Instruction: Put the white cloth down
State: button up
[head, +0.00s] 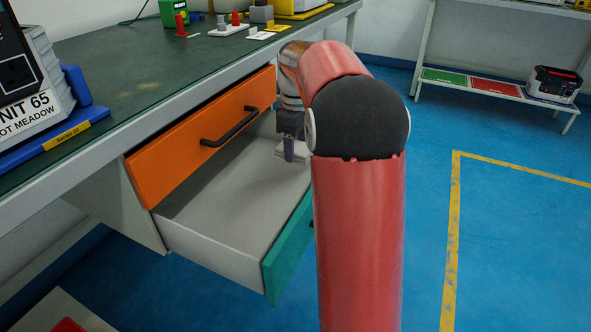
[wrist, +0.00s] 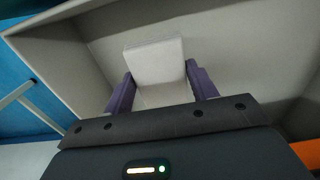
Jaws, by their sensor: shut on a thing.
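The white cloth (wrist: 155,62) is a pale folded block between the purple fingers of my gripper (wrist: 160,88) in the wrist view. My gripper is shut on it. In the head view my gripper (head: 289,152) is inside the open drawer (head: 215,215), near its far right end, and the cloth (head: 283,151) shows as a small white edge beside the fingers. My red arm hides part of the drawer there. I cannot tell whether the cloth touches the drawer floor.
The open drawer has a teal front (head: 288,250); a closed orange drawer (head: 205,135) with a black handle is above it. The green-topped bench (head: 150,75) carries a blue-based unit and small devices. A low rack (head: 470,86) stands at the back right.

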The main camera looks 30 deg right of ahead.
aim_at(296, 176)
jog(key=shift+f+b, duration=0.55)
jog(key=shift+f, duration=2.65)
jog(key=shift+f, duration=0.15)
jog(key=o, duration=0.9)
notch_tip(296, 176, up, 11)
jog(key=p, duration=0.2)
jog(key=shift+p, duration=0.3)
jog(key=shift+r, duration=0.7)
